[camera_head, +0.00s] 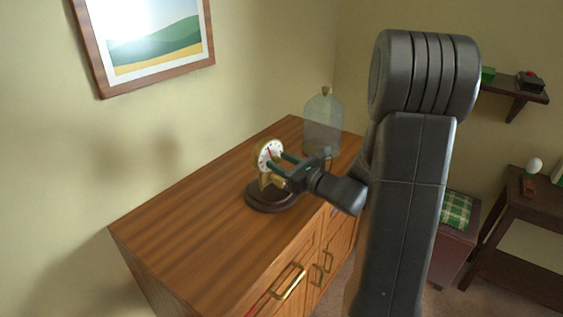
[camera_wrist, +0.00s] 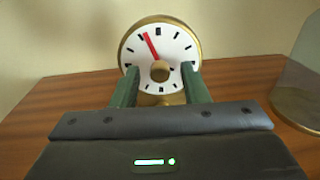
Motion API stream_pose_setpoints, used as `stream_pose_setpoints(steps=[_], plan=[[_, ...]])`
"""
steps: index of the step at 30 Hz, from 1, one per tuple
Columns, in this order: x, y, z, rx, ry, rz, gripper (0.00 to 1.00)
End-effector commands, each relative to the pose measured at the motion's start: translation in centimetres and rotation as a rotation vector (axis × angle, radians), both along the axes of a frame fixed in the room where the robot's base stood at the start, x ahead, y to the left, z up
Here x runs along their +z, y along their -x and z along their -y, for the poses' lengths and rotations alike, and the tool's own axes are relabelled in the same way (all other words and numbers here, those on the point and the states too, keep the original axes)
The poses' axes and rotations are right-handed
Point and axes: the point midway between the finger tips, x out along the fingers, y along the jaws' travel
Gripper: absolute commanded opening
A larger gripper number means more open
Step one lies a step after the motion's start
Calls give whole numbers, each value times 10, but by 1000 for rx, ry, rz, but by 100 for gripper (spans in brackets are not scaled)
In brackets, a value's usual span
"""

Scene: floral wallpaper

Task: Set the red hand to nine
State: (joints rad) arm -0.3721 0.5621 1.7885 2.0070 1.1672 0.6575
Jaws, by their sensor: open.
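A small clock (camera_head: 269,156) with a white face and brass rim stands on a dark round base (camera_head: 262,199) on the wooden cabinet. In the wrist view its dial (camera_wrist: 178,48) faces me, with black marks around it. The red hand (camera_wrist: 151,46) points up and slightly left, close to the eleven position. A brass knob (camera_wrist: 160,71) sits at the dial's centre. My gripper (camera_head: 283,164) is open in front of the dial. In the wrist view its green fingers (camera_wrist: 160,74) stand left and right of the knob, with gaps visible. The lower dial is partly hidden.
The cabinet top left of the clock is clear. A framed picture (camera_head: 150,45) hangs on the wall.

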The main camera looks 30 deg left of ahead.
Motion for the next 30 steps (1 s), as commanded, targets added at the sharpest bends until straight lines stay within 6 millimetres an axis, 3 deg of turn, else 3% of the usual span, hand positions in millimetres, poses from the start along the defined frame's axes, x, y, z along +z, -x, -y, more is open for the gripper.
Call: stream_pose_setpoints(steps=[10, 16, 30], plan=[[0, -1, -3, 0, 0, 0, 39], [0, -1, -3, 0, 0, 0, 0], [-4, 0, -3, 0, 18, 95, 0]])
